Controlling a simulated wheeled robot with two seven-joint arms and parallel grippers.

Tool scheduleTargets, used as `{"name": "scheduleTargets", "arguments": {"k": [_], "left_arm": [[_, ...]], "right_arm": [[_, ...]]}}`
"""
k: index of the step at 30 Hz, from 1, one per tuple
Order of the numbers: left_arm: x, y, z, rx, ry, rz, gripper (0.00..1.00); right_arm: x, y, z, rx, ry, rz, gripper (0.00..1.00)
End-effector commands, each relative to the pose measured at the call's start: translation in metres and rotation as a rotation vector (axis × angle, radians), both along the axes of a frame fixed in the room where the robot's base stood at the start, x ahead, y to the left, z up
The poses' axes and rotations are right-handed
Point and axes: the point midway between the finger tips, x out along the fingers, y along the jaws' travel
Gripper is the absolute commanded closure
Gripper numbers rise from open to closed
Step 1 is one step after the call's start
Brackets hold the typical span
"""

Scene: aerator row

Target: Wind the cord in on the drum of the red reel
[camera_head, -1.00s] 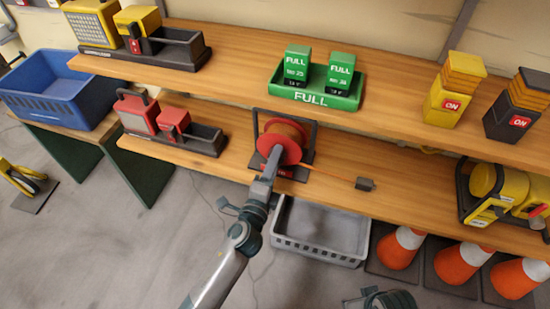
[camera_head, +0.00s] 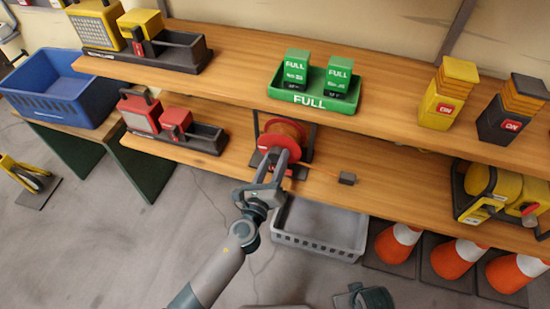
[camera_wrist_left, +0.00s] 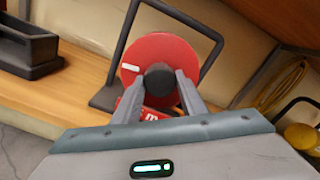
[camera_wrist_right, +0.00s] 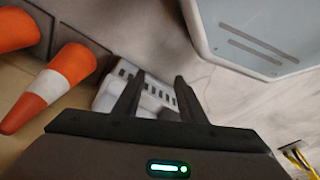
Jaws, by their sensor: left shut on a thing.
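The red reel (camera_head: 280,139) stands in a dark frame on the lower shelf, with an orange-brown drum (camera_head: 287,128). An orange cord (camera_head: 322,173) runs from it to the right, to a dark block (camera_head: 347,178) lying on the shelf. My left gripper (camera_head: 275,160) is at the reel's front. In the left wrist view its fingers (camera_wrist_left: 160,88) are shut on the dark round knob (camera_wrist_left: 160,78) in front of the red disc, which bears a white mark. My right gripper (camera_wrist_right: 155,92) is open and empty, away from the reel.
A grey crate (camera_head: 316,247) is on the floor below the reel, with orange cones (camera_head: 455,260) to its right. The upper shelf (camera_head: 220,80) overhangs behind.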

Motion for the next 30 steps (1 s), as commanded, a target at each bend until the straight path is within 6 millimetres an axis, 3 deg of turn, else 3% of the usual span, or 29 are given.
{"name": "scheduleTargets", "arguments": {"k": [9,23,24,25,30], "left_arm": [[-0.001,-0.001,-0.001,0.119,-0.036,-0.002,0.84],[-0.001,-0.001,-0.002,0.132,-0.040,-0.002,0.84],[-0.001,-0.001,-0.002,0.132,-0.040,-0.002,0.52],[-0.001,-0.001,-0.002,0.132,-0.040,-0.002,0.45],[0.000,0.000,-0.001,0.132,-0.041,-0.001,0.43]], "right_arm": [[0.000,0.000,-0.013,0.000,0.003,0.000,0.62],[0.000,0.000,-0.015,0.001,0.000,0.001,0.62],[0.000,0.000,-0.015,0.001,0.000,0.001,0.62],[0.000,0.000,-0.015,0.001,0.000,0.001,0.62],[0.000,0.000,-0.015,0.001,0.001,0.001,0.62]]}}
